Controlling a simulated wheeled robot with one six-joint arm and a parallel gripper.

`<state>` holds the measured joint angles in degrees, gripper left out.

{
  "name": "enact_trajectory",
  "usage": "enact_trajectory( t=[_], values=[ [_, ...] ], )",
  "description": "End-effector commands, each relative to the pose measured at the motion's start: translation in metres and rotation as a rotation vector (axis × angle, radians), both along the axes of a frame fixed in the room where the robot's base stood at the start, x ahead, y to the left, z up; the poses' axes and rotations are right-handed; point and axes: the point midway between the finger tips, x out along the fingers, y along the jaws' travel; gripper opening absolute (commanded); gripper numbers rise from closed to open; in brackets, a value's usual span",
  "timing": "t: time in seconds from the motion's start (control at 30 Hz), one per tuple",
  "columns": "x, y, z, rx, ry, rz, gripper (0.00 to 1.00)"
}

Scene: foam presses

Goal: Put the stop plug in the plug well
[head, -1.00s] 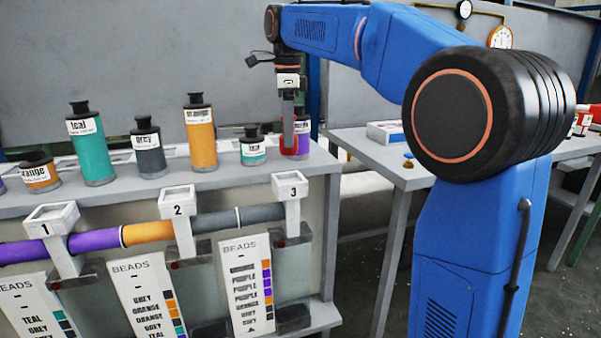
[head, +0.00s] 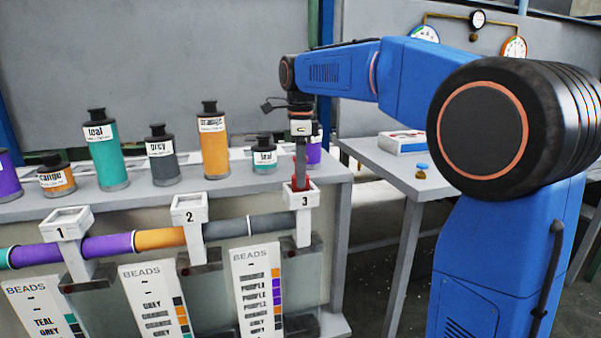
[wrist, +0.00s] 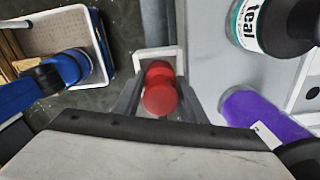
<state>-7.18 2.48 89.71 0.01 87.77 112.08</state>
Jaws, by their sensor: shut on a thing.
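The red stop plug (head: 296,186) is between the fingers of my gripper (head: 301,178), which is shut on it. It sits right at the open white box top of post 3 (head: 305,200), which seems to be the plug well. In the wrist view the red plug (wrist: 160,92) is between both fingers, and the white square rim (wrist: 160,53) shows around its far end. I cannot tell how deep the plug is in the box or whether it touches the rim.
A small teal bottle (head: 264,157) and a purple bottle (head: 314,150) stand close behind my gripper. Orange (head: 209,150) and grey (head: 163,160) bottles stand further left. Posts 1 (head: 68,222) and 2 (head: 190,208) hold the coloured tube. A side table (head: 392,165) stands at right.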

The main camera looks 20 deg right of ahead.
Motion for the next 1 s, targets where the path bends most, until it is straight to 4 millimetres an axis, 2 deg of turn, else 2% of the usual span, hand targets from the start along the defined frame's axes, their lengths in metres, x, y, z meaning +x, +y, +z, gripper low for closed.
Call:
enact_trajectory(
  t=[0.13, 0.17, 0.23, 0.53, 0.67, 0.77, 1.0],
  values=[
    [0.0, 0.0, -0.002, 0.0, 0.0, 0.0, 0.0],
    [0.0, 0.0, -0.002, 0.0, 0.0, 0.0, 0.41],
    [0.0, 0.0, -0.002, 0.0, 0.0, 0.0, 0.57],
    [0.0, 0.0, -0.002, 0.0, 0.0, 0.0, 0.57],
    [0.0, 0.0, 0.005, 0.0, -0.001, 0.0, 0.57],
    [0.001, 0.0, 0.018, 0.0, -0.002, 0.0, 0.57],
    [0.001, 0.0, 0.065, 0.0, -0.002, 0.0, 0.57]
  ],
)
